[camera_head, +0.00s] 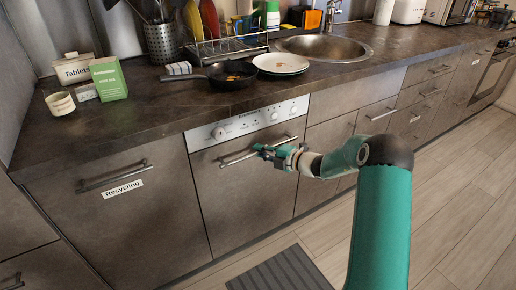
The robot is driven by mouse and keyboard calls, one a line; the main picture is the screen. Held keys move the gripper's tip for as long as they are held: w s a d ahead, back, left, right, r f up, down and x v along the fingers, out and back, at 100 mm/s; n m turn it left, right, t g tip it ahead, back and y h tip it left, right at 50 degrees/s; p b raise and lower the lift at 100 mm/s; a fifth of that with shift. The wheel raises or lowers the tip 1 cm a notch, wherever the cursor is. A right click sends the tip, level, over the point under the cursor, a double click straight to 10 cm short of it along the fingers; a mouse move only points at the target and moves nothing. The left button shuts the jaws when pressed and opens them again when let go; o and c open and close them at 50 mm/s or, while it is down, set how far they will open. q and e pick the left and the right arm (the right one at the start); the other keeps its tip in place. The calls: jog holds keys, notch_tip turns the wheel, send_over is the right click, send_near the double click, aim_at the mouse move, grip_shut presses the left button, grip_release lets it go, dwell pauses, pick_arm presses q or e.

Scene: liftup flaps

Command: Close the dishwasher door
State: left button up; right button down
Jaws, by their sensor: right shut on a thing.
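The dishwasher door (243,196) is a brown-grey panel below a pale control strip with knobs (247,124). It stands upright and looks flush with the cabinet fronts beside it. A metal bar handle (237,159) runs along its upper part. My right gripper (264,150) is at the right half of this handle and is shut on it. Its fingers hide part of the bar. My left gripper is not in view.
The counter (150,112) above holds a pan (231,74), plates (281,63), a green box (108,79) and a utensil pot (161,43). A cabinet marked Recycling (122,188) stands at the left. A striped mat (280,273) lies on the floor in front.

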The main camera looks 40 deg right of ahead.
jog(key=shift+w+d+r, duration=0.15)
jog(key=shift+w, duration=0.2)
jog(key=c, duration=1.2)
grip_release()
jog(key=shift+w, duration=0.1)
jog(key=v, duration=1.2)
jog(key=shift+f, duration=0.25)
